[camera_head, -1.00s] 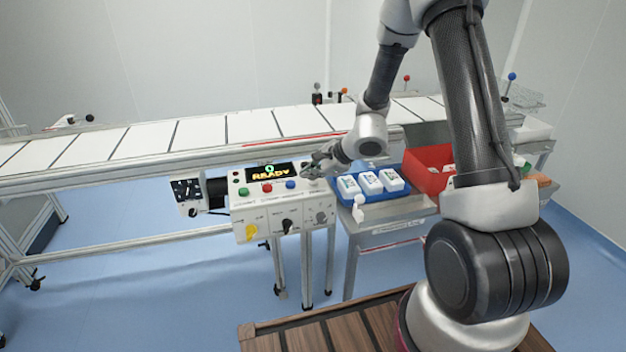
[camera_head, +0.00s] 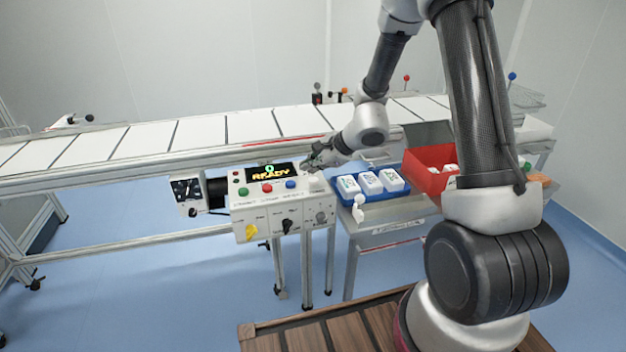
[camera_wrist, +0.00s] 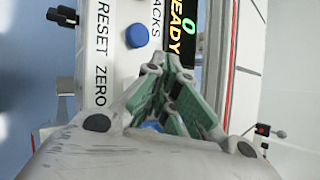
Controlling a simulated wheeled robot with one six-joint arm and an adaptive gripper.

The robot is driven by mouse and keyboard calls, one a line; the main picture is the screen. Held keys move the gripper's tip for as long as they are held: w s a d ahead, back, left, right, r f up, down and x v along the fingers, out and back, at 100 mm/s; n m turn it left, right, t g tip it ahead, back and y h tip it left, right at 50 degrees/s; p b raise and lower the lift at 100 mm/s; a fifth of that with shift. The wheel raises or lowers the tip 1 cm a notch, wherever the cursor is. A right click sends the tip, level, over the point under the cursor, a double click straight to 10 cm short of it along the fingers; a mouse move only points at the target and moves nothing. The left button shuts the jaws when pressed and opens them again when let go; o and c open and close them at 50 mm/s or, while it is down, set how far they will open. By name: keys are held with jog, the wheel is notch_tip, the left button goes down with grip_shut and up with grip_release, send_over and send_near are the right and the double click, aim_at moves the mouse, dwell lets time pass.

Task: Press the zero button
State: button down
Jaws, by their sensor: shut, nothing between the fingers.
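The control panel (camera_head: 252,202) stands in front of the conveyor. Its row of buttons holds a green, a red and a blue button (camera_head: 290,184). The blue button (camera_wrist: 136,35) also shows in the wrist view, beside the label "RESET ZERO" (camera_wrist: 102,45). The display (camera_head: 272,172) reads "READY" with a green 0 above it. My gripper (camera_head: 310,163) is over the right end of the panel, up and right of the blue button. In the wrist view my gripper (camera_wrist: 163,65) has its fingertips together, with nothing visible between them. The blue button is uncovered, apart from the fingertips.
A blue tray (camera_head: 372,198) with white containers and a red bin (camera_head: 425,176) stand on a side table right of the panel. The conveyor (camera_head: 150,136) runs behind the panel. A yellow switch (camera_head: 251,231) and black knobs are on the panel's front.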

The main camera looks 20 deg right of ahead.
aim_at(310, 181)
jog(key=shift+r, duration=2.2)
jog(key=shift+s+a, duration=0.15)
jog(key=s+d+r+n+g, duration=0.1)
jog(key=s+d+n+g, duration=0.15)
jog(key=s+n, duration=0.4)
jog(key=s+d+r+n+g, duration=0.1)
jog(key=s+r+n+g, duration=0.15)
jog(key=s, duration=0.65)
jog(key=s+d+r+n+t+h, duration=0.1)
jog(key=s+d+r+n+h, duration=0.2)
jog(key=s+d+r, duration=0.3)
jog(key=s+d+r+n+t+h, duration=0.1)
jog(key=s+d+r+n+h, duration=0.2)
jog(key=s+d+r+n, duration=0.3)
jog(key=shift+s+d+r+n, duration=0.3)
jog(key=shift+s+r, duration=1.2)
jog(key=shift+s, duration=1.25)
